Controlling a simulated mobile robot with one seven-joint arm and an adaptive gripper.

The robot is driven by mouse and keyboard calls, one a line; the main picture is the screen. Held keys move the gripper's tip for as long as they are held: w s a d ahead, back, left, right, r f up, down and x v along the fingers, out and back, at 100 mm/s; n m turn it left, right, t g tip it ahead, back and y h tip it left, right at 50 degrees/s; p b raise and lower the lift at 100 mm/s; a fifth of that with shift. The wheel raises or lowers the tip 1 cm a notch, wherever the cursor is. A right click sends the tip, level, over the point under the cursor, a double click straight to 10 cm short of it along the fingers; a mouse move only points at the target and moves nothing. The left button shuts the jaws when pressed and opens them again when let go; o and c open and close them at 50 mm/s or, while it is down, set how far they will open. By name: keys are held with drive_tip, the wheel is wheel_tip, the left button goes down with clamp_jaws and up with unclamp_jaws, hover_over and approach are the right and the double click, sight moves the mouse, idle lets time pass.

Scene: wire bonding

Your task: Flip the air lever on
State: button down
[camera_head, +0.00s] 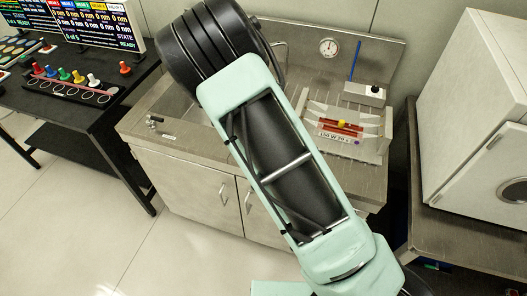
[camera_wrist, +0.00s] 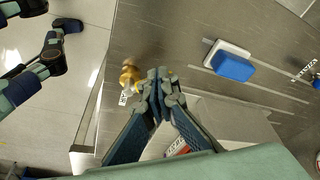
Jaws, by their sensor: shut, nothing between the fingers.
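My gripper (camera_wrist: 160,78) points down over the grey metal bench in the wrist view. Its fingertips are together with nothing between them. Just left of the tips is a small brass-coloured fitting (camera_wrist: 129,76) with a white label beside it; I cannot tell whether the tips touch it. Which part is the air lever is not clearly marked. In the head view a small metal fitting (camera_head: 153,121) with a pale label sits at the bench's front left. A blue upright stick (camera_head: 355,60) stands at the back right. My arm hides my gripper in the head view.
A blue-and-white block (camera_wrist: 232,62) lies right of my gripper in the wrist view. A white cabinet (camera_head: 470,110) stands to the right.

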drive_tip(key=shift+s, duration=0.15)
drive_tip(key=shift+s+d+f, duration=0.1)
drive_tip(key=shift+s+d, duration=0.15)
drive_tip(key=shift+s, duration=0.4)
